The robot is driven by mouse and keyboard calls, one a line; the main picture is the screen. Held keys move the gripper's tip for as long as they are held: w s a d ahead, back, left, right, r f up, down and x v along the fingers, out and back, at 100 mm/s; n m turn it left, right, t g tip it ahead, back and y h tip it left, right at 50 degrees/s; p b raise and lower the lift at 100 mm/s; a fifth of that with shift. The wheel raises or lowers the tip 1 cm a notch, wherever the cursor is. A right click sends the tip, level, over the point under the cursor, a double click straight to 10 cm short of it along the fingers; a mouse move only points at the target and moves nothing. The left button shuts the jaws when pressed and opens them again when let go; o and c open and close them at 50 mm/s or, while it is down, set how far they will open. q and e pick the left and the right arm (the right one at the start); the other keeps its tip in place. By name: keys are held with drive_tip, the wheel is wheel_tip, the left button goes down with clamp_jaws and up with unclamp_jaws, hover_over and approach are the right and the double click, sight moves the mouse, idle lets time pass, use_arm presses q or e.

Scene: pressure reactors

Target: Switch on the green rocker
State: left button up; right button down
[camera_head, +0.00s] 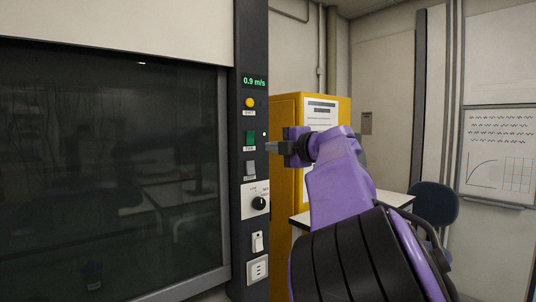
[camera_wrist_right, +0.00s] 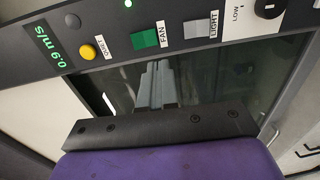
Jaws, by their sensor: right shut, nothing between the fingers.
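The green rocker (camera_head: 250,139) is on the dark vertical control panel, above its FAN label. In the wrist view the green rocker (camera_wrist_right: 144,39) shows clear and uncovered beside the word FAN. A small green light (camera_head: 264,134) is lit next to it. My right gripper (camera_head: 268,147) is shut and empty, just right of the rocker at nearly its height. In the wrist view its grey fingertips (camera_wrist_right: 160,68) point at the panel just below the rocker. They look apart from it, though the exact gap is hard to judge. My left gripper is not in view.
The panel also has a 0.9 m/s display (camera_head: 254,82), a yellow button (camera_head: 250,102), a grey LIGHT rocker (camera_head: 250,168), a black knob (camera_head: 259,203), a white switch (camera_head: 257,242) and a socket (camera_head: 257,269). A dark glass sash (camera_head: 110,170) lies left. A yellow cabinet (camera_head: 284,105) stands behind.

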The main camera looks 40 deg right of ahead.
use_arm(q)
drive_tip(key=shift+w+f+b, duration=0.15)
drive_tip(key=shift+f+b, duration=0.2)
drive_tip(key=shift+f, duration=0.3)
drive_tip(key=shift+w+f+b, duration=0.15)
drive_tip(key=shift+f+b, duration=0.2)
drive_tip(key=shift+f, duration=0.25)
use_arm(e)
drive_tip(key=s, duration=0.3)
drive_tip(key=s+d+f, duration=0.1)
drive_tip(key=s, duration=0.1)
